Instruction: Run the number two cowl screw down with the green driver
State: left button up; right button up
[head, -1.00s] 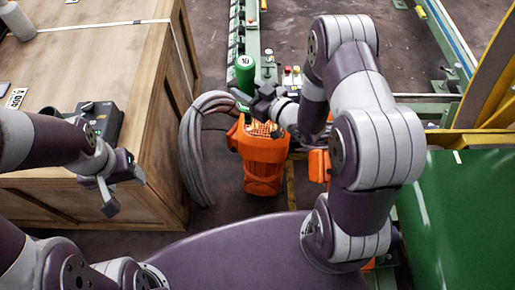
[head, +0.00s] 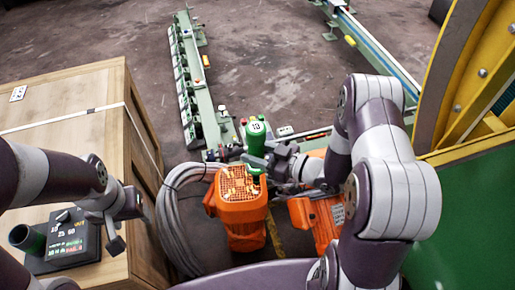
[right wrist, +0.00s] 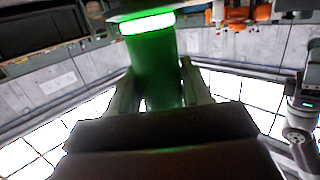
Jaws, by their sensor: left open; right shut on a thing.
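The green driver (head: 256,135), with a number on its pale top, stands roughly upright. My right gripper (head: 260,163) is shut on it. The driver also fills the upper middle of the right wrist view (right wrist: 155,60), between the two fingers. An orange motor (head: 238,212) with a grille-like cowl (head: 238,182) on top lies just below and left of the driver. The driver's lower end is over the cowl's right edge; I cannot tell whether it touches a screw. No screw number is readable. My left gripper (head: 113,228) is open and empty by the crate's right edge.
A wooden crate (head: 75,92) at left carries a dark control box (head: 72,240) with a dial and a dark green cup (head: 27,238). Grey cables (head: 170,220) hang beside the motor. Another orange unit (head: 322,220) is right of it. A green panel (head: 450,215) stands far right.

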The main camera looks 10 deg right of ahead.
aim_at(256, 170)
jog(key=shift+w, duration=0.1)
notch_tip(256, 170, down, 6)
jog(key=b, duration=0.4)
jog(key=shift+f, duration=0.1)
jog(key=shift+f+b, duration=0.95)
dwell(0.9)
jog(key=shift+f, duration=0.2)
dwell(1.6)
